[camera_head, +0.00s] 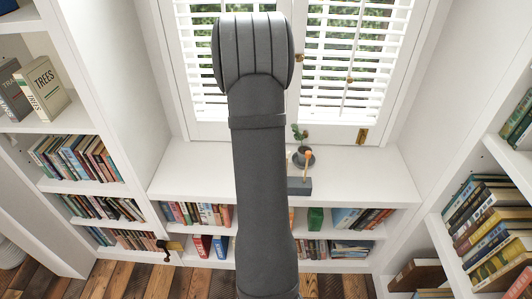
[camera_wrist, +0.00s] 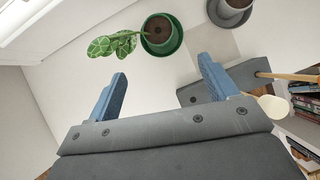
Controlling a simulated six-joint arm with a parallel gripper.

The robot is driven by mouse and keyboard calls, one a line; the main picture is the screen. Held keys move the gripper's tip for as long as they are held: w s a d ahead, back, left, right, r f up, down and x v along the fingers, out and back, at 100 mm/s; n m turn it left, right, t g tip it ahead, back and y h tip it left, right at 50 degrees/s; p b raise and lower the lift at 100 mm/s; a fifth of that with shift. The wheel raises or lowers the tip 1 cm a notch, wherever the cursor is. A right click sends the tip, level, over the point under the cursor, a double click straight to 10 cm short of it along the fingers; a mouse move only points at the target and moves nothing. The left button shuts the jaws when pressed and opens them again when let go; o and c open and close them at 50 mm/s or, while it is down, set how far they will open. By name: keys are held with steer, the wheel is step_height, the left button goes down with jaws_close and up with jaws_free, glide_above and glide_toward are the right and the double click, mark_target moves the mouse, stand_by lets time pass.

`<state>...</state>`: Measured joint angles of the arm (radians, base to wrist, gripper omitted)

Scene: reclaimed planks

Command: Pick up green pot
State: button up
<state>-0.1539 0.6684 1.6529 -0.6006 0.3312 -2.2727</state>
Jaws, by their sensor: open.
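The green pot (camera_wrist: 165,48) shows at the top middle of the wrist view. It is round, stands on the white surface and holds dark soil. A plant with pale-patterned green leaves (camera_wrist: 112,43) leans out of it to the left. My gripper (camera_wrist: 162,75) is open, its two blue fingers apart with nothing between them. The pot lies beyond the fingertips, roughly in line with the gap, and no contact shows. In the head view my arm covers the gripper, and I cannot make out the green pot there.
A grey pot (camera_wrist: 232,12) stands right of the green one. A dark grey block (camera_wrist: 240,79), a wooden stick (camera_wrist: 288,76) and a whitish round object (camera_wrist: 275,108) are close to the right finger. The white window ledge (camera_head: 350,180) is clear at right; bookshelves flank it.

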steer(key=shift+w+x, duration=0.1)
steer(key=shift+x, duration=4)
steer(key=shift+w+x, duration=0.15)
steer(key=shift+x, duration=4)
steer(key=shift+r, duration=0.15)
steer(key=c, duration=1.3)
steer(key=shift+c, duration=0.3)
steer(key=shift+r, duration=0.1)
